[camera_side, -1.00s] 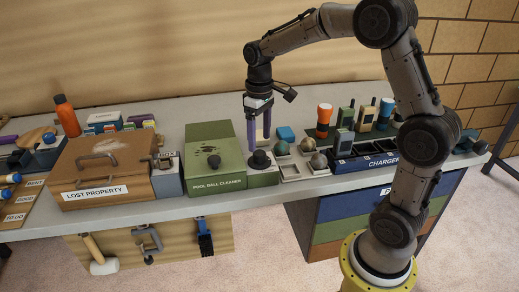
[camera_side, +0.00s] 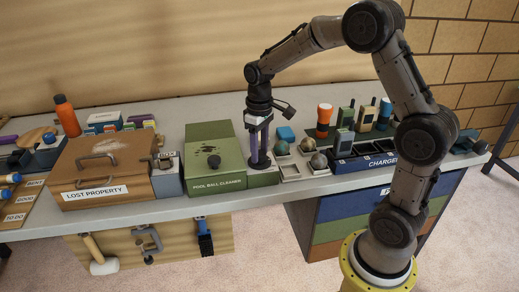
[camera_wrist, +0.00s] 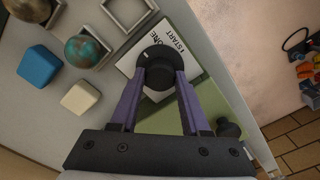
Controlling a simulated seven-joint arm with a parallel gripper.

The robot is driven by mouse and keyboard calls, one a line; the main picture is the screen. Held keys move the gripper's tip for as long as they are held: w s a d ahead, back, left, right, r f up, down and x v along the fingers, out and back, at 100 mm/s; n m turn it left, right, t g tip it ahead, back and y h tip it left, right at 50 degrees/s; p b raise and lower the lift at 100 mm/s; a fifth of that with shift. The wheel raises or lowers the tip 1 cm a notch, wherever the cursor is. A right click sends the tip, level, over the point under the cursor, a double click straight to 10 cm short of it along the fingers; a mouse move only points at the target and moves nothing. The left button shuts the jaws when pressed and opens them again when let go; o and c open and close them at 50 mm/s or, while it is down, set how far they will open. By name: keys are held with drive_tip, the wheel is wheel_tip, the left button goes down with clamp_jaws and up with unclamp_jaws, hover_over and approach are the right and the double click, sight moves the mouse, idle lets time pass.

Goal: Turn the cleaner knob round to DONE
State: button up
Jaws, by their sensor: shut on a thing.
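The cleaner knob (camera_wrist: 158,62) is a round black knob on a white dial plate (camera_wrist: 128,64) in the wrist view. START and part of another word ending in "NE" are printed beside it. My gripper (camera_wrist: 160,74) is shut on the knob, with a purple finger on each side of it. In the side view my gripper (camera_side: 259,163) points straight down at the right end of the green pool ball cleaner (camera_side: 217,184), where its fingers mostly hide the knob. A small light mark shows on the knob, but its exact reading is unclear.
Open square trays (camera_side: 289,171) and several balls sit just right of the knob, with a blue block (camera_side: 286,133) behind. The charger rack (camera_side: 368,162) with radios stands further right. The lost property box (camera_side: 102,170) is at the left.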

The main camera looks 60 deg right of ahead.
clamp_jaws()
drive_tip(key=shift+m, duration=3.1)
drive_tip(key=o, duration=0.9)
unclamp_jaws()
